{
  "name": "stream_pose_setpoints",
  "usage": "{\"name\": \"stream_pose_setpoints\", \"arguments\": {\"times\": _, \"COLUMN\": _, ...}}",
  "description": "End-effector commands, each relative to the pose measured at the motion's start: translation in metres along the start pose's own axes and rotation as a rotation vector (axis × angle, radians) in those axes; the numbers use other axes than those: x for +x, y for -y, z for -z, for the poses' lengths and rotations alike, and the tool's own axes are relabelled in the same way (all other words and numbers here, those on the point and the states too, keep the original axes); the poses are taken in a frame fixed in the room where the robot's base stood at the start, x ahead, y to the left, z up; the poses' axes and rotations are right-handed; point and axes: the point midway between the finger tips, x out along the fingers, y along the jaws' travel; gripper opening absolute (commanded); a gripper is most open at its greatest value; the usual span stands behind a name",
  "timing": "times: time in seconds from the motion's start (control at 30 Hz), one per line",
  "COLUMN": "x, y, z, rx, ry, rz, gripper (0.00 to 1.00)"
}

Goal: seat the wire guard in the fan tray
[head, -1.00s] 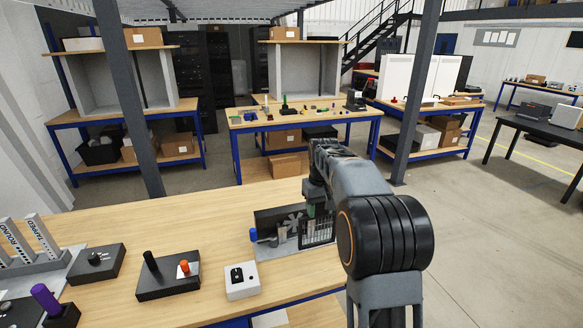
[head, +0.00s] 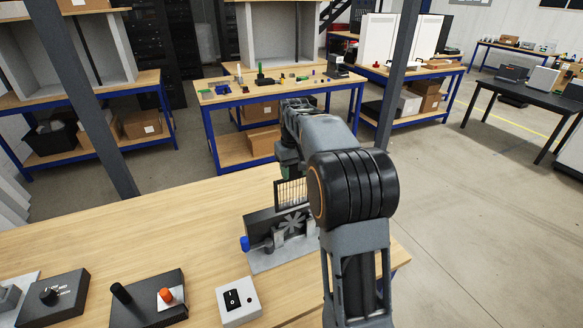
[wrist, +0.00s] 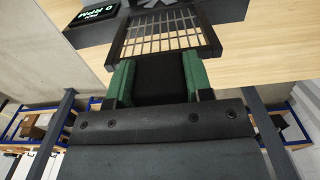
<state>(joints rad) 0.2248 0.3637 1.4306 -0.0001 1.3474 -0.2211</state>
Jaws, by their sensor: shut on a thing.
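The wire guard (head: 291,192) is a dark frame with thin bars. My gripper (wrist: 158,78) is shut on its near edge with green fingers, and the guard (wrist: 165,32) extends beyond the fingertips in the wrist view. In the head view the guard is upright, just above and behind the fan tray (head: 272,262). The tray is a grey base with a dark upright panel, a star-shaped fan (head: 292,223) and a blue knob (head: 245,243) at its left end. My arm hides the tray's right end. Whether guard and tray touch cannot be told.
On the same wooden bench (head: 150,230), a white switch box (head: 238,300) and a black box with an orange button (head: 165,295) stand left of the tray. The wrist view shows a display reading RPM (wrist: 95,13). The bench behind the tray is clear.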

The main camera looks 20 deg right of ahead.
Motion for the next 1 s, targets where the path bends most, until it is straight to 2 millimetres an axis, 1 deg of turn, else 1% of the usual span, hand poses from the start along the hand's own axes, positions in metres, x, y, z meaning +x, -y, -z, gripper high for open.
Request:
{"name": "stream_pose_setpoints", "arguments": {"times": 0.37, "x": 0.0, "y": 0.0, "z": -0.002, "rx": 0.0, "ry": -0.001, "rz": 0.0, "gripper": 0.21}}
{"name": "stream_pose_setpoints", "arguments": {"times": 0.67, "x": 0.018, "y": 0.0, "z": -0.002, "rx": 0.0, "ry": 0.0, "rz": 0.0, "gripper": 0.21}}
{"name": "stream_pose_setpoints", "arguments": {"times": 1.0, "x": 0.048, "y": 0.0, "z": -0.002, "rx": 0.0, "ry": 0.0, "rz": 0.0, "gripper": 0.21}}
